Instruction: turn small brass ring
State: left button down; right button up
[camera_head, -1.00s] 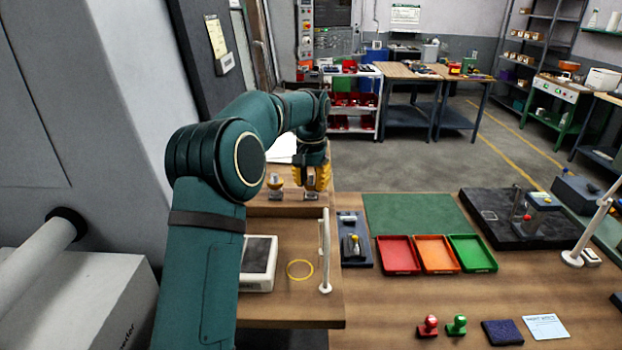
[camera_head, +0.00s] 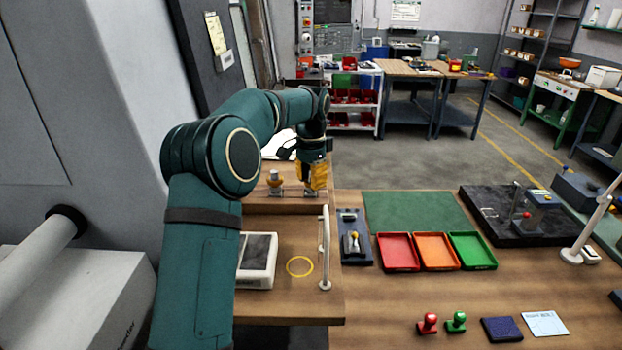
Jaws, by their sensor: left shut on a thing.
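My left gripper (camera_head: 316,178), with yellow fingers, points down over the raised wooden shelf at the back of the left bench. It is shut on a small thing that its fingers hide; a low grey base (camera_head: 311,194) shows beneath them. Beside it on the left stands a small fitting with a brass-coloured top (camera_head: 276,177) on a grey block, apart from the gripper. A thin yellow ring outline (camera_head: 299,277) lies flat on the bench nearer to me; I cannot tell whether it is a mark or a loose ring. I cannot make out a small brass ring for certain. My right gripper is out of view.
A white-framed dark pad (camera_head: 257,262) and an upright white rail (camera_head: 325,250) flank the yellow outline. To the right are a red tray (camera_head: 398,267), an orange tray (camera_head: 435,266), a green tray (camera_head: 472,265) and a green mat (camera_head: 415,210).

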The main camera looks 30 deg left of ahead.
pick_arm(q)
jog(key=c, duration=0.6)
grip_release()
jog(key=shift+o, duration=0.2)
notch_tip(320, 180, up, 12)
dwell(0.5)
